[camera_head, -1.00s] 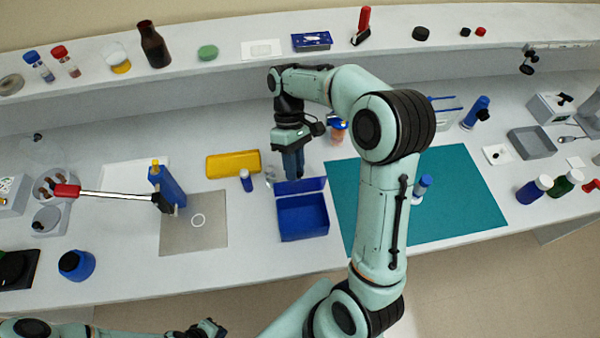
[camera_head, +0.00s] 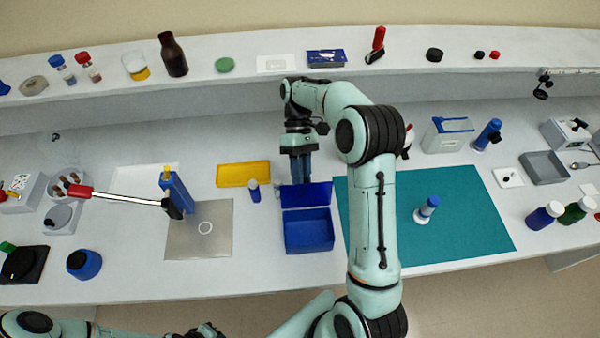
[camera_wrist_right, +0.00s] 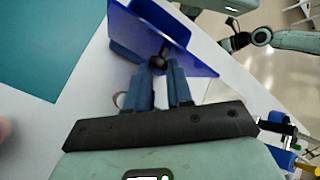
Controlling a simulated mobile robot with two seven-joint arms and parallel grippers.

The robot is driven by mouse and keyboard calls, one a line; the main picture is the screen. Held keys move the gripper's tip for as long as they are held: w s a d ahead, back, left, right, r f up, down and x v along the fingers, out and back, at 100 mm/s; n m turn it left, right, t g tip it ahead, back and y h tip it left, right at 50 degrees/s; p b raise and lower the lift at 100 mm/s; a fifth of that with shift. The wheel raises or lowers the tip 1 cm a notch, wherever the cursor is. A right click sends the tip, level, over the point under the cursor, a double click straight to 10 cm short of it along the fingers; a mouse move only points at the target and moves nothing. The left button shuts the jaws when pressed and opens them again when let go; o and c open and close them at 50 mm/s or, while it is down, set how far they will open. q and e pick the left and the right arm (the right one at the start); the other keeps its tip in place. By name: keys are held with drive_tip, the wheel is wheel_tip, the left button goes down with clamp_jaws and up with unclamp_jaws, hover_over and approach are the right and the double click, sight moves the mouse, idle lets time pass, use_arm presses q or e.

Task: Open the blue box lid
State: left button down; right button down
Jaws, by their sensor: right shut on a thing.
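The blue box (camera_head: 309,234) stands on the bench left of the teal mat, its inside showing. Its blue lid (camera_head: 307,196) is raised at the back edge, tilted up from the box. The lid also shows in the right wrist view (camera_wrist_right: 190,55), with a dark knob (camera_wrist_right: 158,61) on it. My right gripper (camera_head: 300,180) is behind the lid, pointing down. In the wrist view its fingers (camera_wrist_right: 160,72) are shut on the knob. My left gripper (camera_head: 207,330) is at the bottom edge, away from the box; its fingers are unclear.
A yellow tray (camera_head: 243,175) and a small blue-capped vial (camera_head: 254,191) are left of the box. A grey plate (camera_head: 190,245) lies further left. The teal mat (camera_head: 470,225) on the right carries a blue-and-white bottle (camera_head: 427,209). Bench in front of the box is clear.

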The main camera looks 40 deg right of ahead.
drive_tip(key=c, duration=1.1)
unclamp_jaws()
drive_tip(key=shift+s+d+f, duration=0.4)
drive_tip(key=shift+f, duration=0.2)
drive_tip(key=shift+o, duration=0.6)
drive_tip(key=shift+d, duration=0.2)
drive_tip(key=shift+a, duration=0.1)
drive_tip(key=shift+a+r, duration=0.15)
drive_tip(key=shift+r, duration=0.1)
